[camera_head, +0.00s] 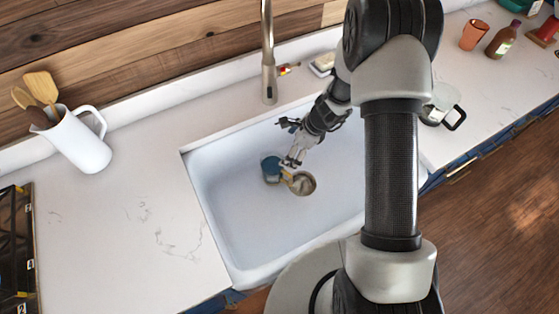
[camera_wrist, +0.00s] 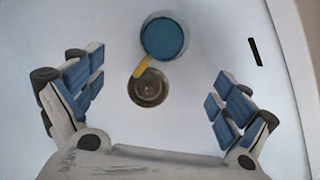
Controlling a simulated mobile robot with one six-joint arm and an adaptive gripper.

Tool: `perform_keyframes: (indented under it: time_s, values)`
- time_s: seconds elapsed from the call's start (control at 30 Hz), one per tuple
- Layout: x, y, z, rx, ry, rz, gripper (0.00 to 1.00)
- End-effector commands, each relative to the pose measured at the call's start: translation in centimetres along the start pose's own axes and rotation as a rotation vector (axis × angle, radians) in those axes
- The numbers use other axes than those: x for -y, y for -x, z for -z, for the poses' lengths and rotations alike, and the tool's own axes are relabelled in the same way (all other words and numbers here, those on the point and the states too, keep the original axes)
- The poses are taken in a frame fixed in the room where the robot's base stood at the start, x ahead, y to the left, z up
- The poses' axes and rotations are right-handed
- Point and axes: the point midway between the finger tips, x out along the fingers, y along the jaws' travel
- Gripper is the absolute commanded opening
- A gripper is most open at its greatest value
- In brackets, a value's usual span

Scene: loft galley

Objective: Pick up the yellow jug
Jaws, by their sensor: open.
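No jug that is yellow all over shows. A round blue vessel (camera_head: 271,169) stands in the white sink (camera_head: 235,215); in the wrist view the blue vessel (camera_wrist: 164,38) has a pale rim and a yellow handle (camera_wrist: 142,66) pointing toward the drain (camera_wrist: 149,90). My gripper (camera_head: 292,161) is over the sink, close to the vessel in the head view and partly covering it. In the wrist view my gripper (camera_wrist: 155,82) has its blue-padded fingers wide apart with nothing between them in its grasp. The vessel lies beyond the fingertips, toward the top of the picture.
A white pitcher (camera_head: 78,143) with wooden utensils stands on the left counter. A faucet (camera_head: 268,60) rises behind the sink. A lidded pot (camera_head: 440,105), an orange cup (camera_head: 474,34) and a brown bottle (camera_head: 502,40) are at the right. The sink's front floor is clear.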

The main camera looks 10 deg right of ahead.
Motion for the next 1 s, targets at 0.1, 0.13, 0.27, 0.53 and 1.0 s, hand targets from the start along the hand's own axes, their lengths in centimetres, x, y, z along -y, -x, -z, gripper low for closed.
perform_keyframes:
  time_s: [0.1,0.13,0.27,0.53,1.0]
  values:
    - [-0.1,-1.4,0.8,-0.007,-0.054,-0.006,0.95]
    - [-0.2,-1.7,0.9,-0.008,-0.059,-0.007,0.95]
    - [-0.2,-3.7,1.0,-0.009,-0.064,-0.008,0.95]
    - [-0.2,-9.7,1.1,-0.009,-0.061,-0.008,0.95]
    - [0.1,-14.7,0.8,-0.008,-0.058,-0.006,0.95]
